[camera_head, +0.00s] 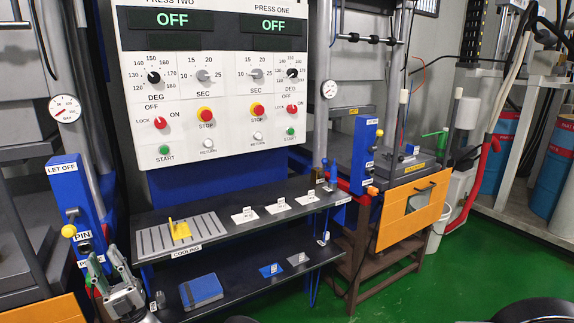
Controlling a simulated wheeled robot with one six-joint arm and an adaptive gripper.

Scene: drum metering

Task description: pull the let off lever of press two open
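Press two is at the left, with a blue upright housing (83,198) that carries a white LET OFF label (62,168). A yellow ball knob (69,231) sticks out at the housing's left side below this label, next to a PIN label (83,236). The knob looks like the lever's end, but its shaft is hard to make out. My gripper (104,256) is at the lower left, below and right of the knob and apart from it. Its two fingers point up with a gap between them, and nothing shows in it. It hides the lower part of the housing.
A control panel (215,140) with both displays reading OFF stands behind. A dark cooling shelf (240,236) holds a slotted plate and a yellow piece, close to the right of my gripper. An orange panel (413,209) is on press one. Green floor (440,285) is free at the right.

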